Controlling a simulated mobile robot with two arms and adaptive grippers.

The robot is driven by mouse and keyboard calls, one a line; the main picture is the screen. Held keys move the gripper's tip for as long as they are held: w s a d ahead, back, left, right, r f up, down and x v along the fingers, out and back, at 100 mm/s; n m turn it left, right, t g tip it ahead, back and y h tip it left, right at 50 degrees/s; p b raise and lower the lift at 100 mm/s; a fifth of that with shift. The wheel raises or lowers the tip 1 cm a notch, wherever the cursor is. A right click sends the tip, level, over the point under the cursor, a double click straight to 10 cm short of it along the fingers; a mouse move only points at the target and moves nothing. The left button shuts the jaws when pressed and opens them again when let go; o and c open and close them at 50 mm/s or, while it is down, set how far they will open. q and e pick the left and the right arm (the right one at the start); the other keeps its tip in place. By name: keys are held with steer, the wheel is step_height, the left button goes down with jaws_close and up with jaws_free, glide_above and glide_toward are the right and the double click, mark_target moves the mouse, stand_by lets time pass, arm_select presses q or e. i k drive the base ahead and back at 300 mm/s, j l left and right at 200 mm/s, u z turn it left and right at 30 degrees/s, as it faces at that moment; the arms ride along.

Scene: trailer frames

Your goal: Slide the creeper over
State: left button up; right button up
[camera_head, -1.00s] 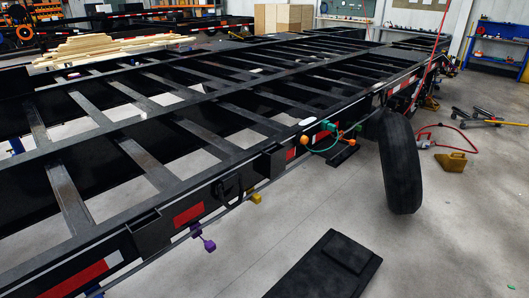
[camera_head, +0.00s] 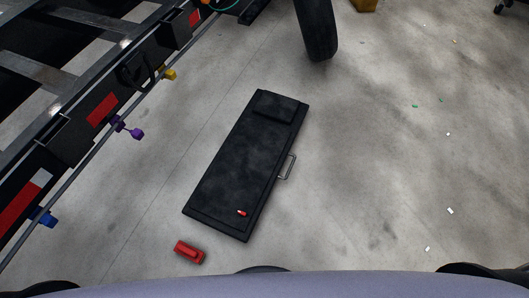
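The creeper (camera_head: 240,165) is a flat black padded board lying on the concrete floor, with a raised headrest (camera_head: 276,106) at its far end. A metal handle (camera_head: 288,167) sticks out from its right long side. A small red and white item (camera_head: 242,213) lies on its near end. The trailer frame (camera_head: 75,130) stands to its left, with bare floor between them. Neither of my grippers is in view.
A red object (camera_head: 189,252) lies on the floor by the creeper's near left corner. A black tire (camera_head: 316,30) stands beyond the headrest. The floor at right is mostly clear, with small scraps.

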mark_target(242, 176)
steer(key=i+l, duration=0.3)
steer(key=l, duration=0.15)
steer(key=i+l+z, duration=0.15)
steer(key=i+l, duration=0.15)
steer(key=l, duration=0.15)
